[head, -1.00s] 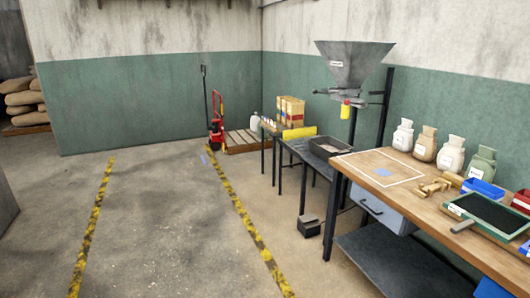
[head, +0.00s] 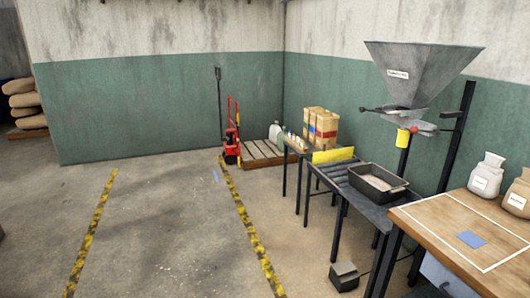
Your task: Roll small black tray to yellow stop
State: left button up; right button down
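The small black tray (head: 379,184) stands on the dark roller table (head: 343,178), near the end closest to the wooden bench. It holds a pale grainy material. The yellow stop (head: 333,155) is an upright yellow plate across the roller table's far end. A stretch of bare rollers lies between the tray and the stop. Neither of my grippers shows in the head view.
A grey hopper (head: 412,75) with a yellow spout hangs over the table's right side. A wooden bench (head: 455,225) with sacks is at the right. A black box (head: 344,276) sits on the floor. Floor left of the table is clear, with yellow-black lines (head: 245,225).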

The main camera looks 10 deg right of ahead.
aim_at(382, 187)
jog(key=i+l, duration=0.1)
jog(key=i, duration=1.55)
jog(key=i+z, duration=0.25)
jog(key=i, duration=0.25)
jog(key=i+j+z, duration=0.2)
jog(key=i, duration=0.25)
jog(key=i+j+z, duration=0.1)
jog(key=i+z, duration=0.15)
jog(key=i, duration=0.25)
jog(key=i+z, duration=0.35)
jog(key=i, duration=0.25)
jog(key=i+z, duration=0.3)
jog(key=i, duration=0.3)
